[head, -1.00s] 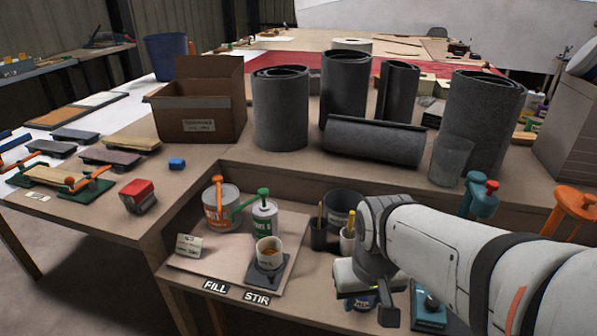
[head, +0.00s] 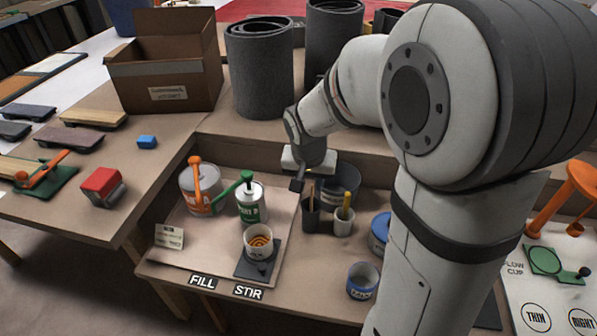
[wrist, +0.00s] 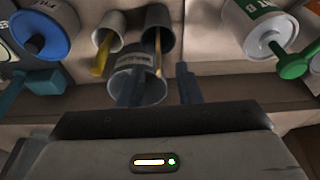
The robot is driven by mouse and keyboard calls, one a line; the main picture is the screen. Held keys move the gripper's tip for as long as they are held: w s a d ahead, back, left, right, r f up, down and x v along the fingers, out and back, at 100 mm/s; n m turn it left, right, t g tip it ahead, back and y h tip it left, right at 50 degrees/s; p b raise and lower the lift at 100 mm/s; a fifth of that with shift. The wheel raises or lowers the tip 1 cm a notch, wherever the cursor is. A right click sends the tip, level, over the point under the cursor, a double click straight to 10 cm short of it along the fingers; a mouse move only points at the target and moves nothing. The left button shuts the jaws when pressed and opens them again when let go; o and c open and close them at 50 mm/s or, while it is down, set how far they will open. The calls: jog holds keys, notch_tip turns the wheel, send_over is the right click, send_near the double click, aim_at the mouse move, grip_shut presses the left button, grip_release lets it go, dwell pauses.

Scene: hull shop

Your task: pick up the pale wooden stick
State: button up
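The pale wooden stick (head: 312,191) stands in a dark cup (head: 311,216) on the lower bench. In the wrist view the stick (wrist: 157,52) leans out of the dark cup (wrist: 154,27), its tip pointing towards my gripper. My gripper (wrist: 160,88) has its two dark fingers apart, with the stick's line running between them and nothing held. In the head view my gripper (head: 305,181) hangs just above the dark cup, close to the stick's top. Whether a finger touches the stick cannot be told.
A light grey cup (head: 343,222) with a yellow-handled tool (head: 347,200) stands right beside the dark cup. A dark bucket (head: 345,181) stands behind.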

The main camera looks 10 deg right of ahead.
aim_at(312, 194)
jog(key=x, duration=0.2)
jog(key=b+x, duration=0.1)
jog(key=x, duration=0.5)
jog(key=shift+w+d+r+b, duration=0.1)
jog(key=shift+w+d+b, duration=0.25)
jog(key=shift+w, duration=0.05)
grip_shut()
